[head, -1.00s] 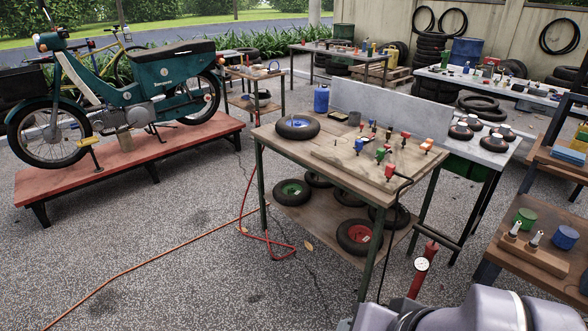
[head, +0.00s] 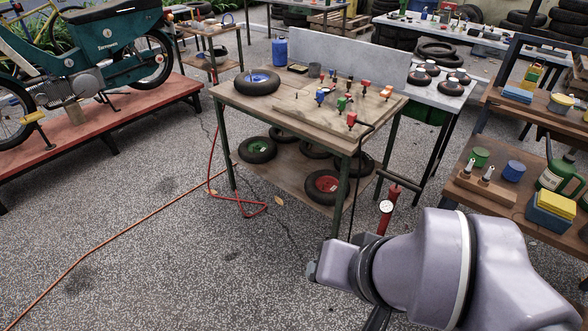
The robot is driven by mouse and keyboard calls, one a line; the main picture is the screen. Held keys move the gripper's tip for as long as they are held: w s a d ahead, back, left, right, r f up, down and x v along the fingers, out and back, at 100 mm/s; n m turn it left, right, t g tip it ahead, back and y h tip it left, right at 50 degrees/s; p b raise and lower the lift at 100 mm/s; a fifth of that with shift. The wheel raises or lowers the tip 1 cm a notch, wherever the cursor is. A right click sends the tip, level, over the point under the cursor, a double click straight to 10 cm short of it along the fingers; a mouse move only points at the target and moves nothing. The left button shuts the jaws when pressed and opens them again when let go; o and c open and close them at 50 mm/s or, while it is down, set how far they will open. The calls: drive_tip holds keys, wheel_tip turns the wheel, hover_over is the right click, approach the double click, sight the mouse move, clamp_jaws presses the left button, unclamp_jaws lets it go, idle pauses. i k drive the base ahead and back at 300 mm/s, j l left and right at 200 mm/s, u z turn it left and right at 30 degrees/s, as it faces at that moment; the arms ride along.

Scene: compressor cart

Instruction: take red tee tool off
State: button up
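Several small tools with coloured handles stand on a wooden board (head: 307,116) on top of the workbench. My arm's grey links fill the lower right, in front of the bench and apart from the board. I cannot make out my gripper's fingers.
A red pump with a gauge (head: 386,207) stands by the right front leg. Shelving stands right; open floor lies left.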

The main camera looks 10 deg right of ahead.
sight(366, 83)
drive_tip(key=i+l, duration=0.55)
drive_tip(key=i, duration=0.3)
drive_tip(key=i+l+z, duration=0.1)
drive_tip(key=i+l, duration=0.45)
drive_tip(key=i, duration=0.3)
